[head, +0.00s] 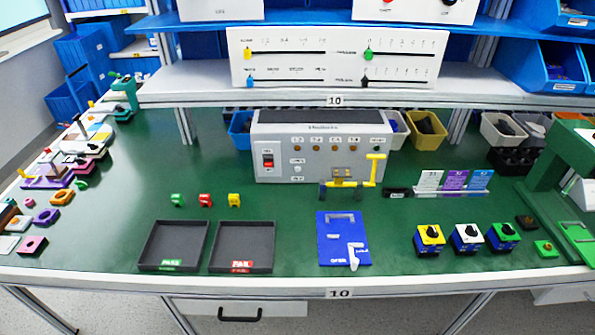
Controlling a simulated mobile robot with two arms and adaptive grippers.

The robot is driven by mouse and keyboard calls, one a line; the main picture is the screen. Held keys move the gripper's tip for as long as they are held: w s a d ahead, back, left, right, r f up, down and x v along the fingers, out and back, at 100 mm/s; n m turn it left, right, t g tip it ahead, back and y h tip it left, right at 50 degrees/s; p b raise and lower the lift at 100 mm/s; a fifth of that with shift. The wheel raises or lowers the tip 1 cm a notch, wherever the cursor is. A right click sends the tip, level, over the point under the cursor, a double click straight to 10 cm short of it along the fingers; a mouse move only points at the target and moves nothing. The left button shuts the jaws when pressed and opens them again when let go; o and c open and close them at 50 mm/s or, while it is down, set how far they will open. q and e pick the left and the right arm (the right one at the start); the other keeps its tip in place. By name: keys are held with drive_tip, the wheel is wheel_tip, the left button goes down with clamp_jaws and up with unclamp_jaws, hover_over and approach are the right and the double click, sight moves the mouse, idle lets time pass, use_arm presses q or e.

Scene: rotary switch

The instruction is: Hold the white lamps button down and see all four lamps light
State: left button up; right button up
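The grey test box (320,146) stands at the back middle of the green bench. A red rocker switch (268,161) is at the left of its front. A small white button (297,169) is right of that switch, below the row of lamps; its lettering is too small to read. The lamps (316,148) are small, dull brownish dots along the upper front, with a dark green dot at the right end. None looks clearly lit. A yellow lever clamp (372,170) stands at the box's right front. Neither of my grippers shows.
Two dark trays (173,246) lie at the front left, with green, red and yellow clips (205,200) behind them. A blue plate (343,238) lies front middle. Yellow, white and green switch blocks (467,238) stand front right. A green press (560,170) is at the right edge.

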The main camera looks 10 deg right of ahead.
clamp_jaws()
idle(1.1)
